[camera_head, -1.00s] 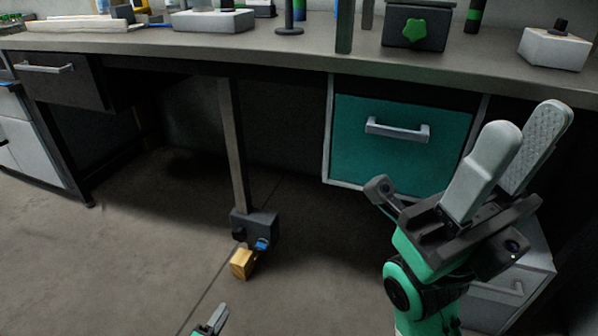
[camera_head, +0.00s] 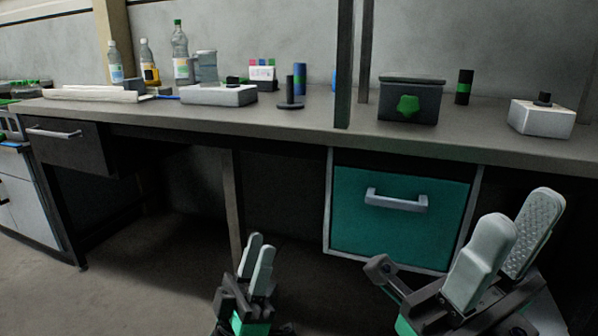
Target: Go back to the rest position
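My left gripper (camera_head: 259,266) shows at the bottom centre in the head view, pointing up in front of the dark space under the bench. Its two pale fingers are a little apart with nothing seen between them. My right gripper (camera_head: 508,246) is at the lower right, its two pale grey fingers apart and empty. It stands in front of the bench, to the right of the teal drawer (camera_head: 398,232). Neither gripper touches anything that I can see.
The grey workbench (camera_head: 270,126) runs across the view. On it are a dark box with a green knob (camera_head: 410,101), a white block (camera_head: 541,117), a light box (camera_head: 219,95), a dark stand (camera_head: 290,93) and several bottles. A dark drawer (camera_head: 66,145) is at the left. The floor at left is clear.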

